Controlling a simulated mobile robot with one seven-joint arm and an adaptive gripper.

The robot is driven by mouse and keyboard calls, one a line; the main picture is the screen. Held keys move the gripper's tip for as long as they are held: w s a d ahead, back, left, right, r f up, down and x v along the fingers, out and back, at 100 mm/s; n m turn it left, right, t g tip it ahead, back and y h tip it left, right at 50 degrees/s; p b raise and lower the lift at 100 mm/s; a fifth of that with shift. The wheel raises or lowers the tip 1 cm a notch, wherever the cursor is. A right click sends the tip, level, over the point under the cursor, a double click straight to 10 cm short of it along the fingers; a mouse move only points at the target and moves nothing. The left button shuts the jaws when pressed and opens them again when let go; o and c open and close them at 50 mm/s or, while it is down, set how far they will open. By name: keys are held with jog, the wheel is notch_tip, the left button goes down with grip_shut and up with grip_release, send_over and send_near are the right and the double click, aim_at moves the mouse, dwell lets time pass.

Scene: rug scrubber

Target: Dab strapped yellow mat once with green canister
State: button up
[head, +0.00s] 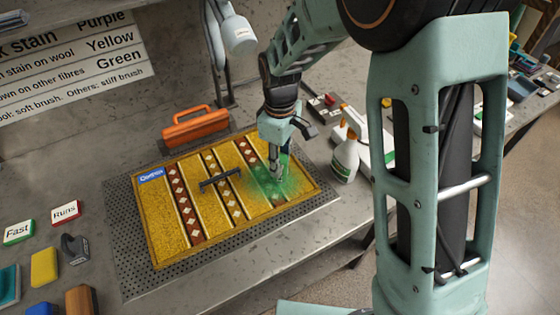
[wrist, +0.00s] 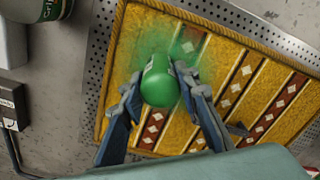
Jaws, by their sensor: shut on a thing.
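The yellow mat (head: 156,220) lies flat, with reddish-brown diamond bands, dark stripes and a blue label. It also shows in the wrist view (wrist: 140,50). A short dark bar (head: 220,179) lies across its middle. My gripper (head: 275,172) is over the mat's right part, pointing down. In the wrist view its fingers are closed on the sides of a green canister (wrist: 159,82). A hazy green patch (head: 266,184) shows on the mat around the gripper. In the head view I cannot make out the canister, nor whether it touches the mat.
The mat rests on a perforated metal plate (head: 128,240). An orange handled object (head: 188,128) stands behind it. A white spray bottle (head: 345,160) is close on the right. A yellow sponge (head: 44,267), label blocks and brushes lie at left. A lamp (head: 236,36) hangs behind.

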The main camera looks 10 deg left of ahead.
jog(key=shift+r+p, duration=1.8)
jog(key=shift+r, duration=1.2)
